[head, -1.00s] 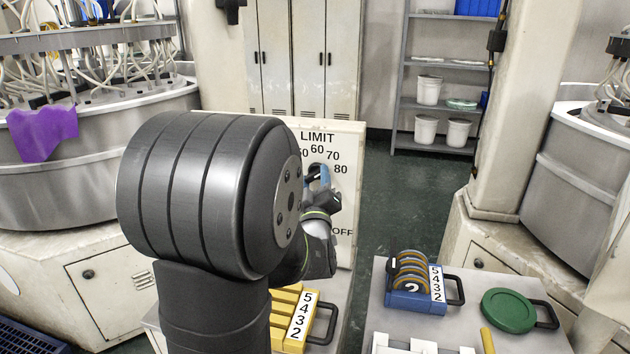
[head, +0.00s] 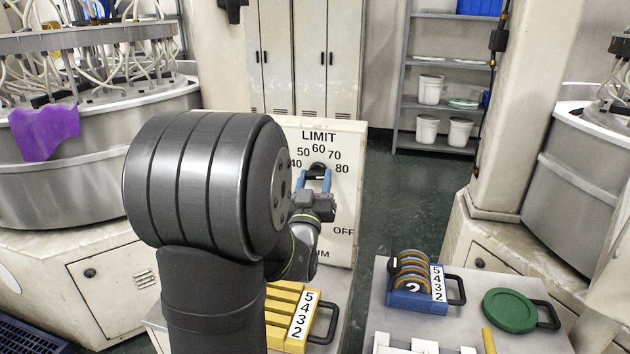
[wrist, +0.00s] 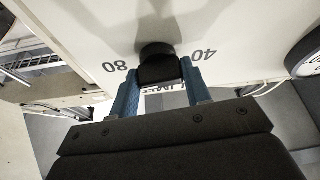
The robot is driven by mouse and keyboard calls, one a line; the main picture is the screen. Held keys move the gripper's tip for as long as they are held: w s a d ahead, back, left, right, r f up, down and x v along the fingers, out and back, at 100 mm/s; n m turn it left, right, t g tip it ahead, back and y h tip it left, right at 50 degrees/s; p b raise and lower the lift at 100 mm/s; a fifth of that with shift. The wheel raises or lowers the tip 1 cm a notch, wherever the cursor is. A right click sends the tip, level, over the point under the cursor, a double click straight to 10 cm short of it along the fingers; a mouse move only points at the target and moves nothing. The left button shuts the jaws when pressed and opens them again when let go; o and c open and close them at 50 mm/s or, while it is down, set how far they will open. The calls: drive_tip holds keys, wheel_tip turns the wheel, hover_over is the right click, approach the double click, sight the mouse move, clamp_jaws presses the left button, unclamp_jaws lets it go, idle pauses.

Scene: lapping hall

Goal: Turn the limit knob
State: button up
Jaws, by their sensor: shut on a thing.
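The black limit knob (head: 317,170) sits on a cream upright panel (head: 345,200) headed LIMIT, with 40, 50, 60, 70, 80 around it and OFF lower right. My gripper (head: 314,176) reaches it from the front, with a blue finger on its left and right sides. In the wrist view the knob (wrist: 160,66) lies between the two blue finger ends of my gripper (wrist: 161,80), which is shut on it. The 80 and 40 marks show upside down on either side. I cannot tell exactly which number the knob points to. My arm hides the panel's lower left.
A yellow numbered block (head: 292,318) stands below the panel. On the right bench are a blue holder (head: 415,300) with discs and a green round lid (head: 509,311). A purple cloth (head: 43,131) hangs on the left machine. The floor right of the panel is clear.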

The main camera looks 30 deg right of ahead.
drive_tip(key=o, duration=1)
drive_tip(key=v, duration=1.7)
drive_tip(key=shift+a+f, duration=0.1)
drive_tip(key=shift+a, duration=0.1)
drive_tip(key=x, duration=1.7)
drive_tip(key=shift+d, duration=0.2)
drive_tip(key=shift+a, duration=0.1)
